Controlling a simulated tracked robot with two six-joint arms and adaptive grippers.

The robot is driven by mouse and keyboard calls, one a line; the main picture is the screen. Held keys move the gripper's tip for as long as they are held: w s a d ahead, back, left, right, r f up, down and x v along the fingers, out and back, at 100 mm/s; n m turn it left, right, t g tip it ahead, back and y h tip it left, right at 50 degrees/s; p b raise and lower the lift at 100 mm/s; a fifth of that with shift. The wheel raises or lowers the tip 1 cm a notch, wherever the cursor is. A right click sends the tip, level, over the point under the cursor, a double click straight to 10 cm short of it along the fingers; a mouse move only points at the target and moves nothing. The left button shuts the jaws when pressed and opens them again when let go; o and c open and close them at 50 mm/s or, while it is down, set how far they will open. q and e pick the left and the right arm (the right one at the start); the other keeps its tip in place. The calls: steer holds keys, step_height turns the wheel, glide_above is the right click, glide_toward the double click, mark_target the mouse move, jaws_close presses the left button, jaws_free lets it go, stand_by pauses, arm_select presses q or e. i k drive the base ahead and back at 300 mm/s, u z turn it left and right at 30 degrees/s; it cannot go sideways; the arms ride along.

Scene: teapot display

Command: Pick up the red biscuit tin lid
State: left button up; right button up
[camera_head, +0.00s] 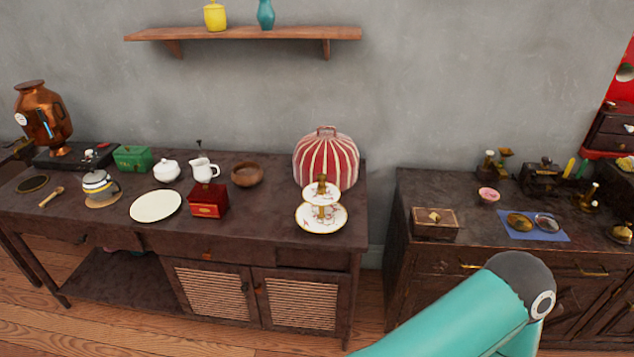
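A small red tin (208,206) with gold markings on its front stands near the front edge of the left dark table. Its lid (208,190) appears to be on top, a darker red surface; the seam between lid and tin is too small to tell clearly. No gripper of mine is in view. A teal link of one of my arms shows at the bottom right, in front of the right cabinet, with no fingers visible.
On the left table (270,222), a cream plate (156,206) lies left of the tin, a white jug (204,170) and wooden bowl (247,175) behind, and a tiered stand (321,217) and striped cosy (326,160) to its right. A gap separates the right cabinet (460,240).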

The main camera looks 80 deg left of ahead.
mark_target(202, 192)
steer(key=z, duration=1.15)
steer(key=i, duration=0.1)
steer(key=u, duration=2.75)
steer(key=i, duration=0.3)
steer(key=u, duration=2.2)
steer(key=k, duration=0.55)
steer(key=u, duration=0.35)
steer(key=i, duration=1.75)
steer(key=z, duration=0.45)
